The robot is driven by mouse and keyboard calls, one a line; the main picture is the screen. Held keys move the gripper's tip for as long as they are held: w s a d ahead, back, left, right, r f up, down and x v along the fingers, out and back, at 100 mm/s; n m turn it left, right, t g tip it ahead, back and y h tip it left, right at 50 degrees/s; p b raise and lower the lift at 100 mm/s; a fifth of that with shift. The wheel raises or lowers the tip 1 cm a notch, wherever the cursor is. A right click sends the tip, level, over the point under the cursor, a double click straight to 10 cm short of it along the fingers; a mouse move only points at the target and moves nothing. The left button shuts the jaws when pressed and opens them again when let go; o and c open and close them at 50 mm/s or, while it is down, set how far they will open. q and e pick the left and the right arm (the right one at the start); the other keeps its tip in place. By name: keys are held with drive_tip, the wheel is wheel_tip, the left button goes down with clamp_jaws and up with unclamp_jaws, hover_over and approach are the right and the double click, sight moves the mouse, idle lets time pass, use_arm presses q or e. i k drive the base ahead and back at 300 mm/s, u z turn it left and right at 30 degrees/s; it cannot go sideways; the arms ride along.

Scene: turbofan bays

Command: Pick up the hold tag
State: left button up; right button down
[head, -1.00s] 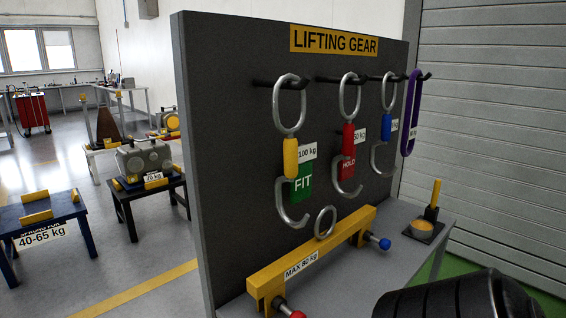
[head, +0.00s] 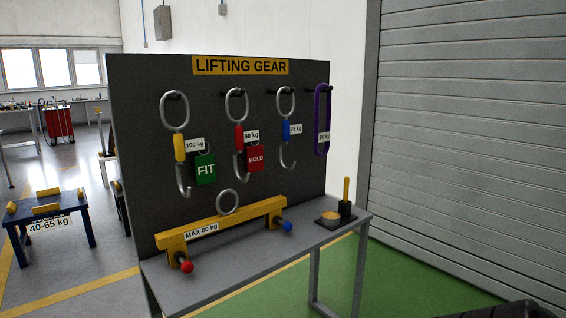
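The red hold tag (head: 256,159), lettered HOLD, hangs on the dark lifting gear board (head: 135,150). It is beside the lower part of the red-sleeved hook (head: 239,136) labelled 50 kg and partly covers that hook. What it hangs from is too small to tell. A green FIT tag (head: 205,170) hangs to its left, beside the yellow-sleeved hook (head: 180,148) labelled 100 kg. Neither gripper shows; only a dark piece of my arm is at the bottom right corner.
A yellow lifting beam (head: 225,226) marked MAX 80 kg stands on the grey table (head: 260,262) below the tags. A blue-sleeved hook (head: 286,131) and purple sling (head: 322,120) hang to the right. Green floor (head: 400,285) in front right is clear.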

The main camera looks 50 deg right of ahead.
sight(255, 153)
drive_tip(key=z, duration=1.95)
